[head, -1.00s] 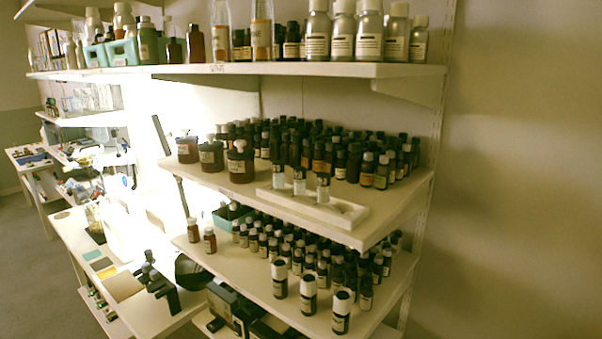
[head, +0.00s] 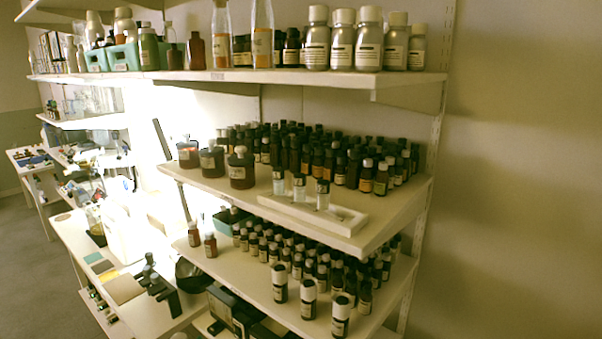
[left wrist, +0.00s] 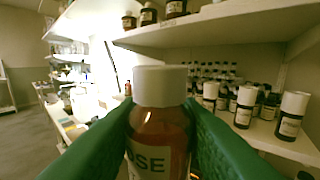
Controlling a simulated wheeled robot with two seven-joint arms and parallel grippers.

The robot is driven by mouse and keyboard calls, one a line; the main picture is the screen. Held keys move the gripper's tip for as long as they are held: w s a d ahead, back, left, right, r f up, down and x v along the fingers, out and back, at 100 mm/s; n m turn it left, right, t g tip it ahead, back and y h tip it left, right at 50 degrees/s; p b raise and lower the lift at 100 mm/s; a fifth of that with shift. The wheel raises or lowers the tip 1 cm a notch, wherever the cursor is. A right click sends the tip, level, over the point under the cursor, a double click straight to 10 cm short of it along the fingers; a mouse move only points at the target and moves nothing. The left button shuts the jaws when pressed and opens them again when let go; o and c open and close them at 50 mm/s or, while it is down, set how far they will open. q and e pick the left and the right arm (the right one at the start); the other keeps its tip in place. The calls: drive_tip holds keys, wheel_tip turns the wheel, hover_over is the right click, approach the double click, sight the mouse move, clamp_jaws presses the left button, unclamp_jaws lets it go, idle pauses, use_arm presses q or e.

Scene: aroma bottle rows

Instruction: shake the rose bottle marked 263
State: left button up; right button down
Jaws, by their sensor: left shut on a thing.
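In the left wrist view my left gripper (left wrist: 160,125) has green fingers shut on both sides of an amber bottle (left wrist: 160,138). The bottle has a wide white cap (left wrist: 160,86) and stands upright in the picture. Its pale label shows the letters "OSE"; the rest of the label is hidden or cut off by the lower edge, and no number can be read. The bottle is held in front of the shelves, apart from them. Neither gripper can be made out in the head view, and my right gripper is not seen.
White-capped bottles (head: 340,316) stand along the front of the lower shelf (head: 385,312). Dark bottles crowd the middle shelf, with a white tray (head: 345,228) at its front edge. The upper shelf (head: 300,76) holds silver bottles (head: 369,40). A bench (head: 75,235) lies at left.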

use_arm(q)
drive_tip(key=shift+w+f, duration=0.15)
drive_tip(key=shift+f, duration=2.5)
drive_tip(key=shift+r, duration=0.35)
